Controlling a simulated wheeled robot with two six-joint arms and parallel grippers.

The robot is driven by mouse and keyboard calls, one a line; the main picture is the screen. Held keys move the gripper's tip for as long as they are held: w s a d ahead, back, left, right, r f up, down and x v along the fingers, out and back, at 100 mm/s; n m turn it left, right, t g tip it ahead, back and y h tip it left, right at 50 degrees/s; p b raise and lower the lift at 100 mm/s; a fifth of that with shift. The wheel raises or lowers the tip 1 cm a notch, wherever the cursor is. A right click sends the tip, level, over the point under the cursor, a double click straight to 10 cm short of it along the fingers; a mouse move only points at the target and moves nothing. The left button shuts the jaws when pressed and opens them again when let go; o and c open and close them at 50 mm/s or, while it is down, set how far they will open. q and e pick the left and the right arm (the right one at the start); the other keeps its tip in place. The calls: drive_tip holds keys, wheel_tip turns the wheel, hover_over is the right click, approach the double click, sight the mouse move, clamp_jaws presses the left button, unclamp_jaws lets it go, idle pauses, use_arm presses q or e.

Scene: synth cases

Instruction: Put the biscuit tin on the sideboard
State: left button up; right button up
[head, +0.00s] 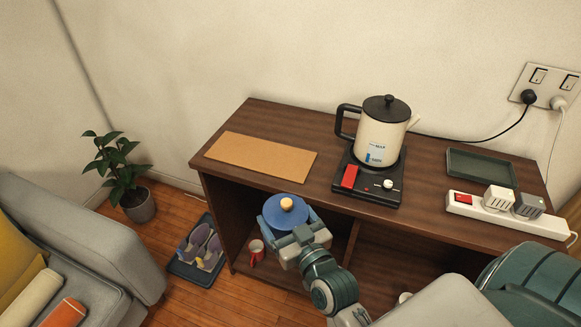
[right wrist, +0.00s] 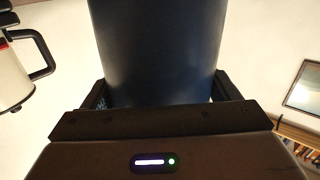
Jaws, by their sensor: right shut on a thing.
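The biscuit tin (head: 274,213) is a blue cylinder with a pale knob on its lid. My right gripper (head: 299,238) is shut on it and holds it roughly upright in front of the sideboard's front edge. In the right wrist view the dark blue tin wall (right wrist: 158,50) fills the space between the two fingers (right wrist: 160,92). The sideboard (head: 432,212) is dark brown wood with open shelves below. The tin's exact height against the sideboard top is hard to tell. My left gripper is not in view.
On the sideboard top are a cork mat (head: 260,157), a kettle (head: 380,137) on a black hotplate (head: 378,193), a dark tray (head: 485,169) and a power strip (head: 485,209) with plugs. A red mug (head: 257,256) is below. A plant (head: 125,172) and sofa (head: 95,235) stand left.

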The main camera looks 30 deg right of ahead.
drive_tip(key=d+r+m+h, duration=0.1)
drive_tip(key=d+r+h, duration=0.1)
drive_tip(key=d+r, duration=0.2)
drive_tip(key=d, duration=0.3)
drive_tip(key=shift+w, duration=0.15)
drive_tip(key=shift+d, duration=0.1)
drive_tip(key=w+d+f+p, duration=0.1)
drive_tip(key=w+d, duration=0.1)
drive_tip(key=w, duration=0.2)
drive_tip(key=w+d+f+p, duration=0.1)
drive_tip(key=w+d, duration=0.2)
drive_tip(key=w, duration=0.2)
drive_tip(key=w+d+f+p, duration=0.1)
drive_tip(key=w+d+f, duration=0.1)
drive_tip(key=w+d, duration=0.1)
drive_tip(key=shift+w+d+p, duration=0.25)
drive_tip(key=shift+w+p, duration=0.05)
drive_tip(key=shift+w, duration=0.55)
drive_tip(key=shift+f, duration=0.3)
